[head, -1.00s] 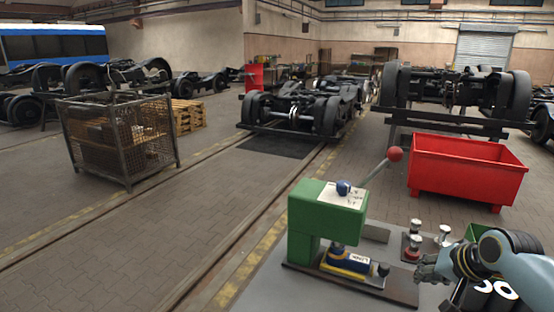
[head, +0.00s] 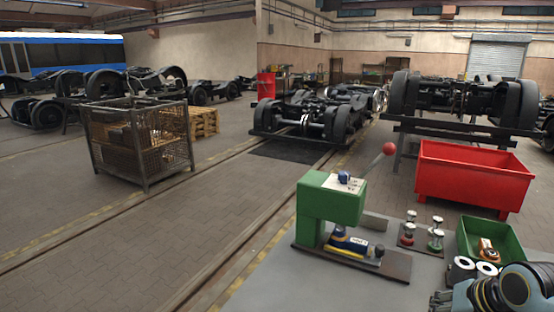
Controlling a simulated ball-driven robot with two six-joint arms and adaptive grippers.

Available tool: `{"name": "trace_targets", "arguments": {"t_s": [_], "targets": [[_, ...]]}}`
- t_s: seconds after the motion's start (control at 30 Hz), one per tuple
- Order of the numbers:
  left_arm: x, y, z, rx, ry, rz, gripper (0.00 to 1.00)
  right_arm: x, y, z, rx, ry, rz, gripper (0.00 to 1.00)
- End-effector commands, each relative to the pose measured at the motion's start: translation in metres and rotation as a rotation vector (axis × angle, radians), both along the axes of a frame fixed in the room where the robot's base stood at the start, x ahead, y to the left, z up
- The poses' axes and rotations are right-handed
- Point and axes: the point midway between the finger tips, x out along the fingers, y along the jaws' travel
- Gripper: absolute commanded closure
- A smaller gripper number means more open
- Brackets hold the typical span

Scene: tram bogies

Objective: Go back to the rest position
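My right gripper (head: 440,300) shows at the bottom right edge of the head view, low over the front of the grey table (head: 270,275). Its fingers are small and partly cut off by the lower edge, so I cannot tell whether it is open or shut. My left gripper is not in view. A green press (head: 330,205) with a red-knobbed lever (head: 389,149) stands on the table. A blue and yellow part (head: 350,243) lies on its dark base.
Small round-topped pieces (head: 436,238) stand on a plate right of the press. A green bin (head: 488,240) holds an orange and white item (head: 488,251). White-topped dark cylinders (head: 462,266) stand before it. Beyond are a red skip (head: 473,177), mesh crate (head: 140,145) and bogies (head: 325,115).

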Motion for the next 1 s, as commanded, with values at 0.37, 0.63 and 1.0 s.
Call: {"name": "trace_targets", "arguments": {"t_s": [0.37, 0.63, 1.0], "targets": [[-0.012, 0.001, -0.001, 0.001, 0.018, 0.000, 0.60, -0.113, 0.036, 0.019, -0.179, 0.092, 0.227, 1.00], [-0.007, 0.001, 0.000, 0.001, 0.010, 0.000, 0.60, -0.192, 0.046, 0.053, -0.295, 0.159, 0.347, 1.00], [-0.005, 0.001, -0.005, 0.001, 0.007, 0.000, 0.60, -0.261, 0.044, 0.084, -0.390, 0.233, 0.425, 1.00]]}}
